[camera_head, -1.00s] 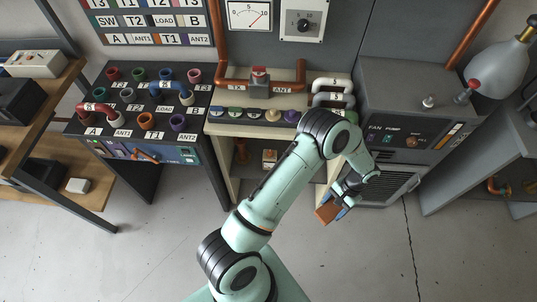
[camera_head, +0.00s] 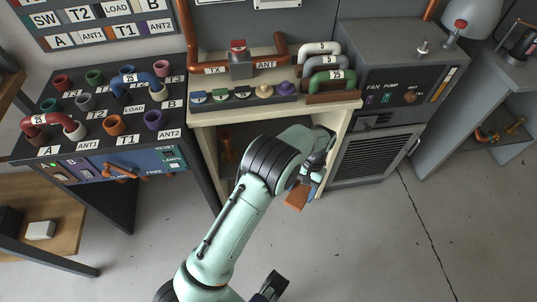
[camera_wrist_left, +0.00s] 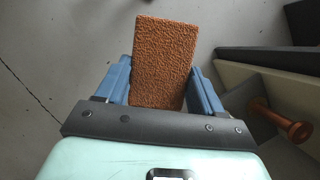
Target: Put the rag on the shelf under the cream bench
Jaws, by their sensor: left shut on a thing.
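My left gripper (camera_head: 304,188) is shut on an orange-brown, rough-textured rag (camera_head: 295,200). The rag stands out past the blue fingers as a flat block in the left wrist view (camera_wrist_left: 165,62). The gripper is in front of the right part of the cream bench (camera_head: 202,119), below its top. A reddish-brown spool-shaped thing (camera_head: 227,150) stands in there; a similar one shows at right in the wrist view (camera_wrist_left: 280,119). A dark part (camera_head: 270,287) at the bottom may be my right gripper; its jaws are unclear.
Pipes, knobs and a red-topped valve (camera_head: 238,60) sit on the bench top. A black patch panel (camera_head: 100,105) stands left and a grey fan and pump cabinet (camera_head: 378,150) right. The grey floor (camera_head: 370,240) in front is clear.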

